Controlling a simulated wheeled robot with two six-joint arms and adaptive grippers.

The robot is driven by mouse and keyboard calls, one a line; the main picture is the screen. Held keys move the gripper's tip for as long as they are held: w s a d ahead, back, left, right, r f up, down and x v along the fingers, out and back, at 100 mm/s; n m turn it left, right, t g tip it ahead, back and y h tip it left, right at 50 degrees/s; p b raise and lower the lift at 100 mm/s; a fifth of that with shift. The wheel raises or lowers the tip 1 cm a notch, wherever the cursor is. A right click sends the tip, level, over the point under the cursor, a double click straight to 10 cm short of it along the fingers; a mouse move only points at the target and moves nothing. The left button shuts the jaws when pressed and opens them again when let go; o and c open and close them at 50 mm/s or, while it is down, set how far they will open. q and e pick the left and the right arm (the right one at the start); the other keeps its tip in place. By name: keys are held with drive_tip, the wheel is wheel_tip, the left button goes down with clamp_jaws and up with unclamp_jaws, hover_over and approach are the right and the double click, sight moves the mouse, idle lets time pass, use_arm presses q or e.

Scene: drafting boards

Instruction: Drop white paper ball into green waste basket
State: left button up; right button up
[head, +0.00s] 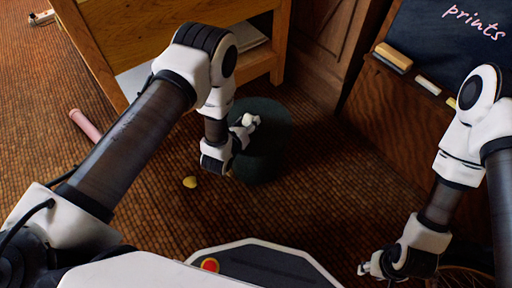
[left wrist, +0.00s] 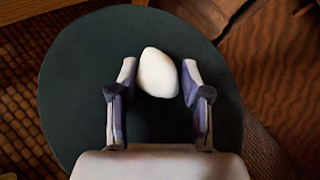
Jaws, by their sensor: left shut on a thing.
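The white paper ball (left wrist: 158,72) is a rounded white lump between the fingertips of my left gripper (left wrist: 157,80), which is shut on it. In the head view my left gripper (head: 249,122) is over the dark green waste basket (head: 270,150), and the ball is hard to tell from the white fingers. In the left wrist view the basket's round dark green shape (left wrist: 75,75) lies behind and all around the ball. My right gripper (head: 368,268) is low at the right, away from the basket; its small fingers do not show whether they are open.
A wooden desk or shelf (head: 150,35) stands behind the basket. A blackboard (head: 430,50) with a ledge holding an eraser (head: 393,57) and chalk is at the right. A yellow lump (head: 190,182) and a pink roll (head: 85,125) lie on the woven floor.

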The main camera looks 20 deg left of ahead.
use_arm(q)
drive_tip(key=o, duration=0.8)
drive_tip(key=v, duration=1.2)
